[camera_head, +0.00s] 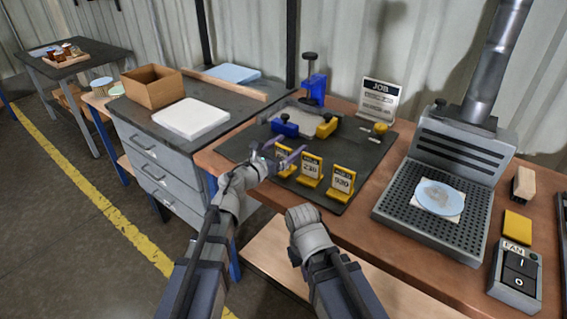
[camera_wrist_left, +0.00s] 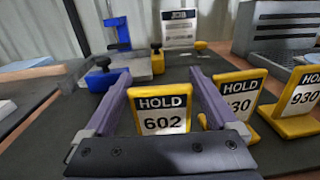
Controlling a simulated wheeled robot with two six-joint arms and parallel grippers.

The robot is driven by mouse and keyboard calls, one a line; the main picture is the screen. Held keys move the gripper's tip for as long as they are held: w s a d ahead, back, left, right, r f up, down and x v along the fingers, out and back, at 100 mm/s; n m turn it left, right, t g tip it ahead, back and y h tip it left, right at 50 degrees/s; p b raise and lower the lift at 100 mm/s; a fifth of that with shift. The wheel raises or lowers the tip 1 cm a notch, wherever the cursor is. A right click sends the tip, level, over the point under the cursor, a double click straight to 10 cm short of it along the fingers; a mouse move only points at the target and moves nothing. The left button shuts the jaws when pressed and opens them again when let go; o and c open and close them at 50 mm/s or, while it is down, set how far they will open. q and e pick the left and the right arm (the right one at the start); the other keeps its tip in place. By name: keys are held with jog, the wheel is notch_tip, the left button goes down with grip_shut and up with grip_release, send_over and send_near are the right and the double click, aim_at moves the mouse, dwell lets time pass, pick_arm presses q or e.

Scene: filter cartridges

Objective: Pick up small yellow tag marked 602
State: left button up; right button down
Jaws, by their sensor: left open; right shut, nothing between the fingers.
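The small yellow tag marked HOLD 602 (camera_wrist_left: 162,121) stands upright on the dark mat, between the two purple fingers of my left gripper (camera_wrist_left: 160,80) in the left wrist view. In the head view the tag (camera_head: 285,161) is partly hidden by that gripper (camera_head: 278,154). The left gripper is open, with a finger on each side of the tag; I cannot tell whether either finger touches it. My right gripper (camera_head: 303,215) is shut and empty, low in front of the bench edge.
Two similar yellow tags stand right of it: one ending in 30 (camera_head: 311,170), close to the right finger, and one marked 930 (camera_head: 341,183). Behind are a blue press (camera_head: 314,88), a blue-and-yellow clamp fixture and a JOB sign (camera_head: 379,98). A grey perforated extractor tray (camera_head: 390,205) stands at right.

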pick_arm(q)
jog(key=shift+w+d, duration=0.35)
jog(key=shift+w, duration=0.1)
grip_shut()
dwell(0.4)
